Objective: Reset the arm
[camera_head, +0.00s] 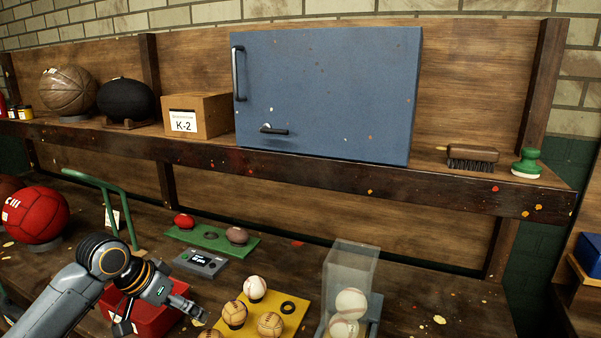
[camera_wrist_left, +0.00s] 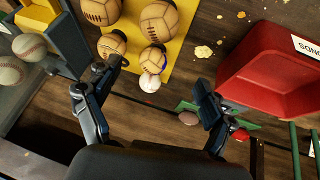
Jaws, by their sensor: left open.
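My left arm comes in from the left in the head view. Its gripper (camera_head: 156,312) hangs over the workbench near a red bin (camera_head: 148,322), partly hiding it. In the left wrist view the gripper (camera_wrist_left: 155,88) is open, with its two fingers apart and nothing between them. Beyond the fingers, that view shows a yellow board (camera_wrist_left: 182,48) with tan balls (camera_wrist_left: 158,20) and a white ball (camera_wrist_left: 150,82). The red bin also shows there, to the right (camera_wrist_left: 262,62). My right gripper is in neither view.
A clear case (camera_head: 350,268) with baseballs stands right of the yellow board (camera_head: 290,322). A green board (camera_head: 212,238) and grey device (camera_head: 200,263) lie behind the gripper. A green frame (camera_head: 105,195) and red ball (camera_head: 36,214) stand left. A shelf (camera_head: 330,172) with a blue cabinet (camera_head: 325,90) runs above.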

